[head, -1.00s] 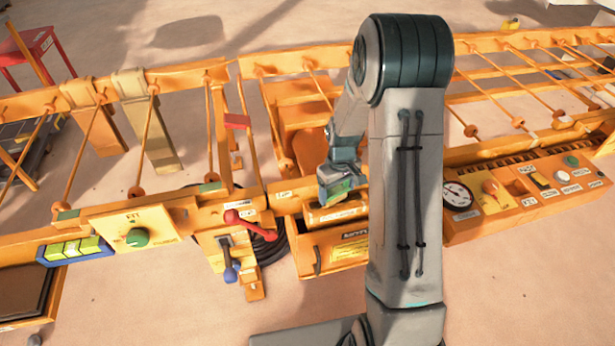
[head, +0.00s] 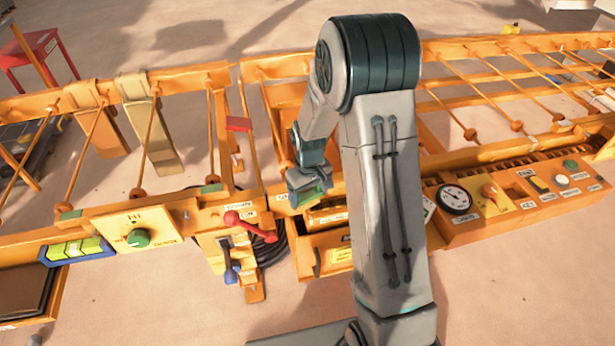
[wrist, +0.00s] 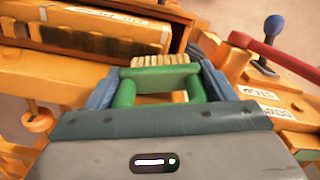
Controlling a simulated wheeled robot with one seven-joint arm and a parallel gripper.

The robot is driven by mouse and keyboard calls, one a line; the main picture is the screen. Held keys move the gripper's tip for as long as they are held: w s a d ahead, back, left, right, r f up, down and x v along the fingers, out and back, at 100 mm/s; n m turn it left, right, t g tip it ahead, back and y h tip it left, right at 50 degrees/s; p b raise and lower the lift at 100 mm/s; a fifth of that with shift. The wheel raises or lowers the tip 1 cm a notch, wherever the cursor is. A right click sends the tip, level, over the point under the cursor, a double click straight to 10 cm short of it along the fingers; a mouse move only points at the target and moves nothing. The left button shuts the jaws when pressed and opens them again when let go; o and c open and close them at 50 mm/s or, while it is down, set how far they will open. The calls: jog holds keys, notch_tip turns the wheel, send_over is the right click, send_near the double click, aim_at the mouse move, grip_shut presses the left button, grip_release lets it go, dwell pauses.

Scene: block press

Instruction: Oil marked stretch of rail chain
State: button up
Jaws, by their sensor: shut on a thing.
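My gripper (head: 306,186) is shut on a green-handled brush with pale bristles. In the wrist view the green handle (wrist: 154,88) sits between the blue-grey fingers, with the bristles (wrist: 158,60) pointing away. The orange rail (head: 285,66) runs across the picture. I cannot pick out the chain or its marked stretch for certain.
Red and blue levers (head: 250,228) stand close left of the gripper; the red one also shows in the wrist view (wrist: 270,55). A dial panel (head: 140,238) is at left. A console with gauge (head: 454,199) and buttons is at right. Thin rods cross the frame.

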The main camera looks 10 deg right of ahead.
jog(key=shift+d+r, duration=0.1)
jog(key=shift+r, duration=0.75)
jog(key=shift+r+p, duration=1.95)
jog(key=shift+r, duration=0.5)
